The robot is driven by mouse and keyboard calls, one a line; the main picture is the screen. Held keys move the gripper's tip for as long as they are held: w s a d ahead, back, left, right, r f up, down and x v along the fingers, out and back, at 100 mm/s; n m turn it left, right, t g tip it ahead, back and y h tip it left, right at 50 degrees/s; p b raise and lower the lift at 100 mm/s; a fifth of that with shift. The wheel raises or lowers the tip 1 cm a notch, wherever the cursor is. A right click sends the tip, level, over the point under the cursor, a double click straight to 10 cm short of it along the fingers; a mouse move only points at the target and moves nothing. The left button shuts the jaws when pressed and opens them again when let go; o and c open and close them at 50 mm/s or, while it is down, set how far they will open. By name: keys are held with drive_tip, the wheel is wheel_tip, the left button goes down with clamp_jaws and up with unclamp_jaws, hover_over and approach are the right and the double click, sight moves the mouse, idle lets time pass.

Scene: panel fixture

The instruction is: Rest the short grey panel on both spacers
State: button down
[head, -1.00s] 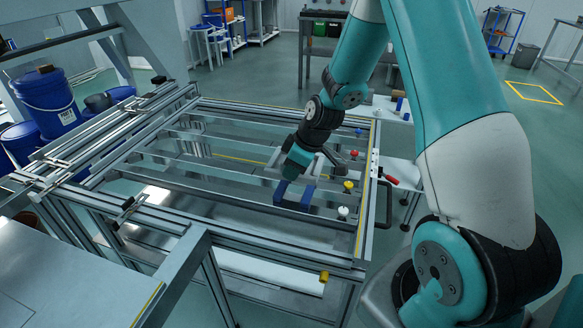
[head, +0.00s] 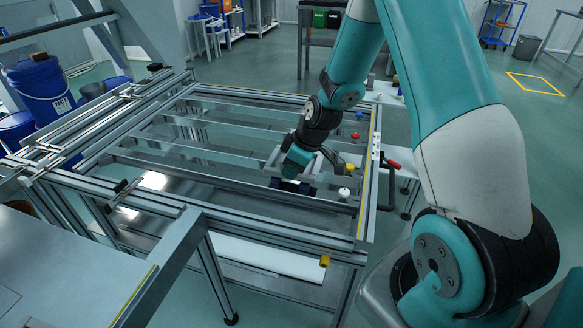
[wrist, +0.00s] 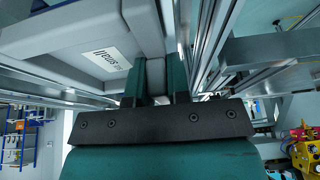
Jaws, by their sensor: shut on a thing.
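My gripper (head: 290,184) is low over the metal frame, near its right side; it fills the lower middle of the wrist view (wrist: 163,82). There its two dark teal fingers are shut on a grey piece, which I take to be the short grey panel (wrist: 75,40). This panel is a large pale grey body with a white label, close beside the fingers at upper left. In the head view my wrist hides most of what I hold. I cannot pick out the two spacers for certain, or tell whether the panel touches anything.
The metal frame (head: 160,205) has several crossbars; one passes close below my gripper. White (head: 344,193), yellow (head: 350,168) and red (head: 355,136) knobs stand to its right. A red-tipped handle (head: 393,164) sticks out at the right edge. Blue buckets (head: 38,85) stand at the left.

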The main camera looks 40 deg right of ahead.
drive_tip(key=shift+f+b, duration=0.4)
drive_tip(key=shift+f, duration=0.2)
drive_tip(key=c, duration=1)
unclamp_jaws()
drive_tip(key=shift+r, duration=0.15)
drive_tip(key=p+v, duration=0.2)
drive_tip(key=v, duration=1.5)
drive_tip(key=shift+r, duration=0.1)
